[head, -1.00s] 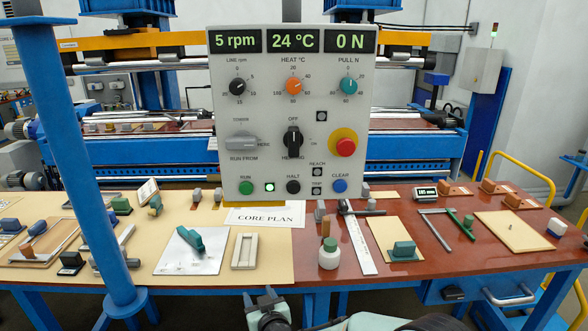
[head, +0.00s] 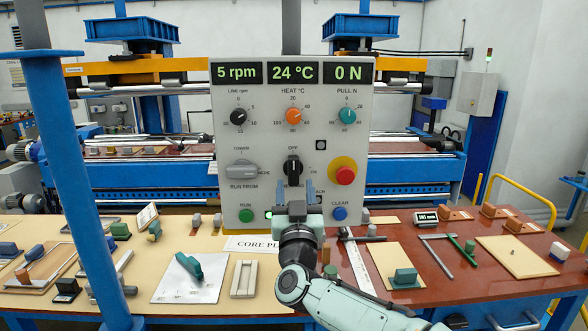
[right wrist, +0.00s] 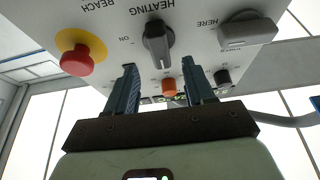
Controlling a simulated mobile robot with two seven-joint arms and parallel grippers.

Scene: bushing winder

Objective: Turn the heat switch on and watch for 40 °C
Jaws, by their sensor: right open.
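The heat switch (head: 293,170) is a black rotary knob on the grey panel. Its handle stands upright, in line with the OFF label above it; the ON label is at its right. It also shows in the right wrist view (right wrist: 157,45). The display (head: 292,73) reads 24 °C. My right gripper (head: 296,190) is open and empty, with its fingers just below the switch in the head view. In the right wrist view the two fingertips (right wrist: 159,68) stand apart, either side of the switch's line, not visibly touching it. My left gripper is out of view.
On the panel, a red stop button (head: 345,176) with a yellow collar is right of the switch, and a grey selector (head: 242,171) is left. The orange heat dial (head: 293,116) is above. My right arm covers the HALT button and part of the table.

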